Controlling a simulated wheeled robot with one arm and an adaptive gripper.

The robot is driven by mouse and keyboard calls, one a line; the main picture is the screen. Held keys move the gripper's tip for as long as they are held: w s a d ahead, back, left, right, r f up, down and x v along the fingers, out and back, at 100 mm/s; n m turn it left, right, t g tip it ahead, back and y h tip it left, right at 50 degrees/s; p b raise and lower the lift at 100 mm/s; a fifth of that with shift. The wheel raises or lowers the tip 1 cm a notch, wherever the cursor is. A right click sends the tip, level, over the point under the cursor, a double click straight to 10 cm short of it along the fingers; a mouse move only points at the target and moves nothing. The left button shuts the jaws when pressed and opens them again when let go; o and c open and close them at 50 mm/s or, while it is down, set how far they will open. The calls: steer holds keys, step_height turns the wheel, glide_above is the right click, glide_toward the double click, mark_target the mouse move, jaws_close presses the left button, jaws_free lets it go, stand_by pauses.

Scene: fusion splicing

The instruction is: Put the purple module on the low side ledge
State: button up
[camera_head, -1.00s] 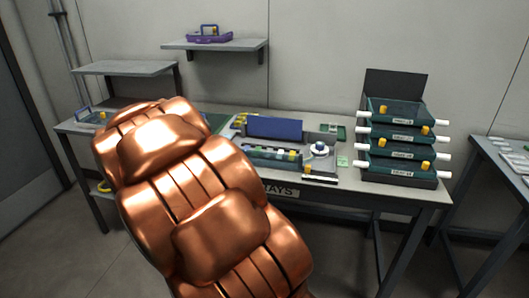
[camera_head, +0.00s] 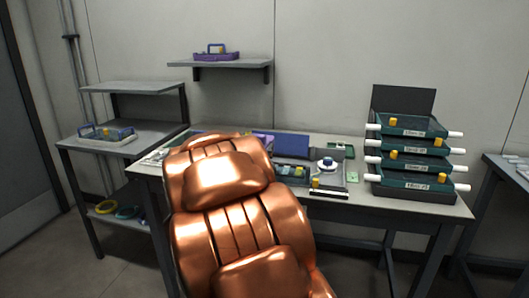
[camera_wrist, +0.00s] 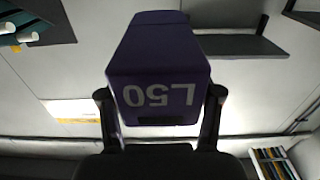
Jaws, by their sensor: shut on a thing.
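The purple module (camera_wrist: 160,70), marked "L50" and upside down in the picture, fills the middle of the wrist view. My gripper (camera_wrist: 160,104) is shut on it, one dark finger on each side. In the head view my copper arm hides the gripper; a small purple patch beside the arm may be part of the module, but I cannot tell. Two raised ledges show at the left: a grey shelf (camera_head: 130,87) above the side table, and a higher wall shelf (camera_head: 228,64) with a purple case (camera_head: 216,52) on it. I cannot tell which is the low side ledge.
The side table (camera_head: 85,143) holds a blue-handled tray (camera_head: 106,135); coloured rings lie on its lower shelf. The main bench (camera_head: 345,192) carries a blue panel (camera_head: 290,145) and equipment. A stack of teal trays (camera_head: 408,160) stands at right. The grey shelf top looks clear.

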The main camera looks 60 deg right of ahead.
steer(key=shift+w+d+f+b, duration=0.35)
steer(key=shift+w+d+f, duration=0.5)
steer(key=shift+d, duration=0.85)
steer(key=shift+w+d+f+b, duration=0.35)
steer(key=shift+w+d+f, duration=0.45)
steer(key=shift+d, duration=0.85)
steer(key=shift+w+d+f+b, duration=0.35)
steer(key=shift+w+d+f, duration=0.25)
steer(key=shift+w+d, duration=0.8)
steer(key=shift+s+d+f, duration=0.15)
steer(key=shift+s+d, duration=0.15)
steer(key=shift+s, duration=0.05)
steer(key=o, duration=1.3)
steer(key=shift+r, duration=0.2)
steer(key=p+v, duration=0.1)
steer(key=v, duration=1.1)
